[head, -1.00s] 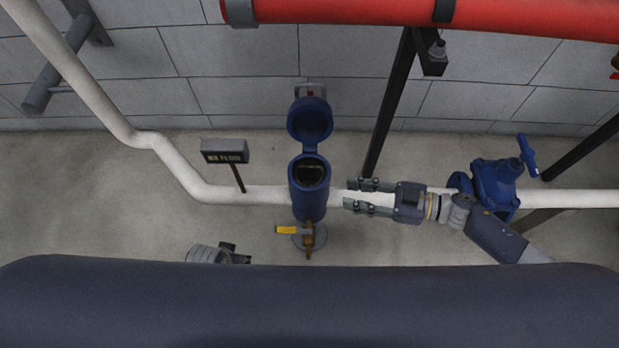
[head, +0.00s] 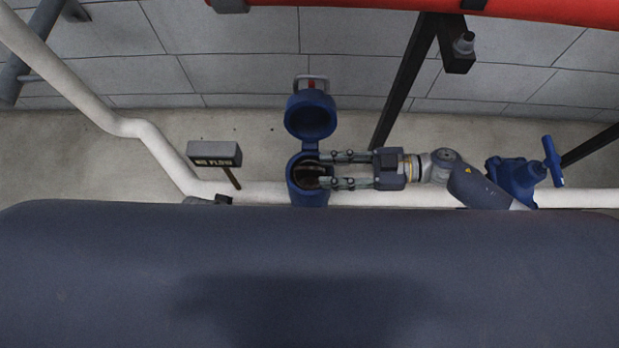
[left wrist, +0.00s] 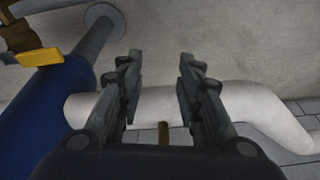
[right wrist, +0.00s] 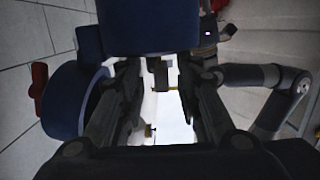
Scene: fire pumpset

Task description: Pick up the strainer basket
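The blue strainer housing (head: 309,193) stands on the white pipe with its round lid (head: 311,116) swung open behind its mouth. The strainer basket (head: 307,172) shows as a dark, brownish ring inside the mouth; most of it is hidden. My right gripper (head: 324,170) comes in level from the right, its two fingers apart and their tips over the mouth's right side. I cannot tell whether they touch the basket. In the left wrist view my left gripper (left wrist: 158,62) is open and empty, with the blue housing (left wrist: 48,115) at its left.
A white pipe (head: 255,194) runs left and right of the housing. A sign (head: 214,153) stands left of it, a blue valve (head: 517,178) right. A dark support leg (head: 402,85) rises behind my right arm. A yellow handle (left wrist: 40,57) shows in the left wrist view.

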